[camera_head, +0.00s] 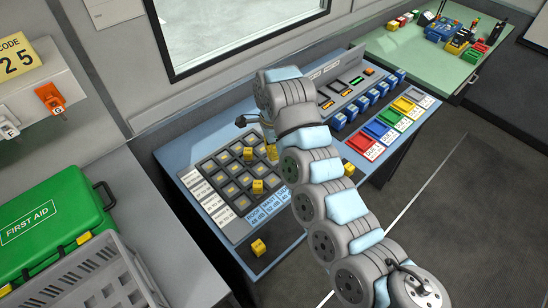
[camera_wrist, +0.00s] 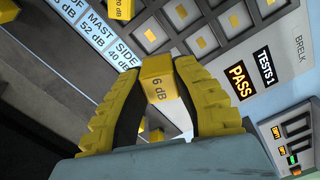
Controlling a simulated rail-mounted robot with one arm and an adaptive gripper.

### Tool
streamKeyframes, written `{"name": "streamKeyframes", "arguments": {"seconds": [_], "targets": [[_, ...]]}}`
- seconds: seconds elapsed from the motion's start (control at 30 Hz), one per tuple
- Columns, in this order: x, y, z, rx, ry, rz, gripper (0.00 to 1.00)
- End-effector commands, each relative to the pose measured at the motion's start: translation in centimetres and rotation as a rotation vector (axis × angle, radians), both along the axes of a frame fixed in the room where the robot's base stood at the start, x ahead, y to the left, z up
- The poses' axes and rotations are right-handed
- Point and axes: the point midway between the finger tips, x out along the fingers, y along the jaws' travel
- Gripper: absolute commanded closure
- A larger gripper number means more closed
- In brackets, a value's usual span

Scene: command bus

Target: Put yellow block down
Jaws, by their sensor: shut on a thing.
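A yellow block marked "6 dB" (camera_wrist: 161,86) is held between the two yellow fingers of my gripper (camera_wrist: 158,75) in the wrist view. The block appears above the dark grid panel (camera_wrist: 236,46); I cannot tell whether it touches it. In the head view my arm covers most of the gripper, near the upper right of the grid panel (camera_head: 238,236). Other yellow blocks sit in or on the grid, one at its lower right (camera_head: 257,186) and one further up (camera_head: 248,154). Several grid cells look empty of raised blocks.
A loose yellow block (camera_head: 258,247) lies on the dark strip at the desk's front, another (camera_head: 348,168) right of my arm. Colored trays (camera_head: 390,125) and blue blocks (camera_head: 362,104) stand to the right. A green first aid case (camera_head: 50,225) and grey crate (camera_head: 90,280) are at left.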

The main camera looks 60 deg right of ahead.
Motion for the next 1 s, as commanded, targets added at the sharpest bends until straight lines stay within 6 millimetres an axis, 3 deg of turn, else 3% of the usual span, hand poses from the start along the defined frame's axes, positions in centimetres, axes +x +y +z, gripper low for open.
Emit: {"name": "streamKeyframes", "arguments": {"seconds": [0.57,1.0], "targets": [[1.0,-2.0,-1.3,0.001,0.006,-0.002,1.0],[1.8,-4.1,-4.2,0.002,0.009,-0.001,1.0]]}}
